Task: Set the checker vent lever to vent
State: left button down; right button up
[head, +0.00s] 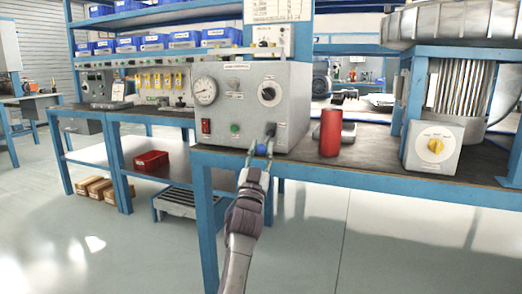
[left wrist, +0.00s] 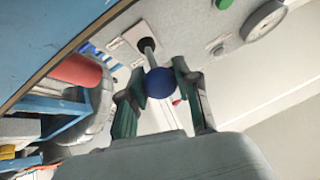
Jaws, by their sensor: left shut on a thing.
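The checker (head: 240,108) is a grey box on the blue-legged bench, with a gauge, a red switch, a green button and a black knob on its front. Its vent lever (head: 269,137) sits low on the right of the front and sticks out toward me, tipped with a blue ball (head: 261,149). The ball also shows in the left wrist view (left wrist: 161,83), on a grey stem from a square plate. My left gripper (head: 258,156) is shut on this ball, one finger on each side. Lever markings are too small to read. My right gripper is not in view.
A red cylinder (head: 331,132) stands on the bench right of the checker. Farther right is a grey box with a yellow knob (head: 435,146), beside a large blower (head: 460,85). The bench's front edge (head: 350,176) runs just below the checker. The floor in front is clear.

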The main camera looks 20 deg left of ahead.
pick_arm(q)
jog(key=shift+w+f, duration=0.15)
jog(key=shift+f, duration=0.35)
jog(key=c, duration=0.8)
grip_release()
jog(key=shift+r, duration=0.2)
jog(key=v, duration=1.2)
